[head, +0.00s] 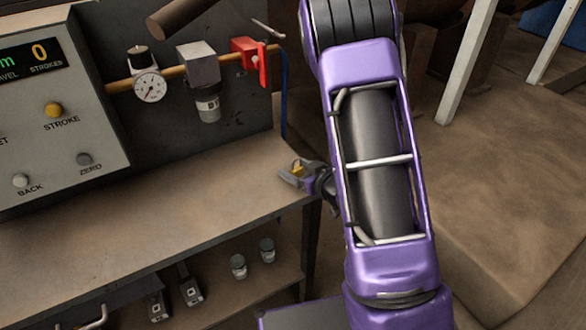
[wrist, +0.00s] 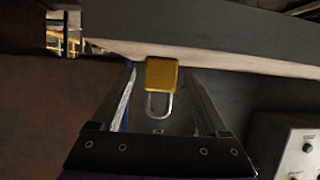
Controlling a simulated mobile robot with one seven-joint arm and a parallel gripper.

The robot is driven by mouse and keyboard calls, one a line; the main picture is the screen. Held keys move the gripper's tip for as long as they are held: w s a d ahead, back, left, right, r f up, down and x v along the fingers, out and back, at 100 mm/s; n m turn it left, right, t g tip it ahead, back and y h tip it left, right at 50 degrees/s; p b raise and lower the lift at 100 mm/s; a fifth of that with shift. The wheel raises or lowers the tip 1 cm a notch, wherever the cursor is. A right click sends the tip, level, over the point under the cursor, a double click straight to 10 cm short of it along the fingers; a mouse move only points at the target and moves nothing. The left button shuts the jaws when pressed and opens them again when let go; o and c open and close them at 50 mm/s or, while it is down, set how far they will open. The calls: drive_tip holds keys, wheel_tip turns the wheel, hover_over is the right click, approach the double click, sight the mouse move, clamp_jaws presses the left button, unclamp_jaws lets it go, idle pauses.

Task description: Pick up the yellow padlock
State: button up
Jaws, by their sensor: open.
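The yellow padlock (wrist: 161,73) shows in the wrist view, its yellow body away from me and its silver shackle pointing back toward my gripper's palm. My gripper (wrist: 158,80) is open, with one finger on each side of the padlock. Gaps show between the fingers and the padlock, so neither finger clearly touches it. In the head view a small patch of the yellow padlock (head: 297,166) shows at my gripper (head: 291,177), over the right end of the bench. The fingers hide most of it there.
The bench top (head: 190,205) is mostly clear. A control panel (head: 55,110) stands at the left. A pressure gauge (head: 149,86), a filter unit (head: 207,100) and a red valve handle (head: 262,65) are on the pipe behind. Small jars (head: 238,266) sit on the shelf below.

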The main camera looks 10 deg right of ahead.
clamp_jaws()
idle(0.4)
drive_tip(key=shift+r, duration=0.15)
wheel_tip(320, 180, up, 10)
drive_tip(key=shift+f+p, duration=0.15)
drive_tip(key=shift+p, duration=1.05)
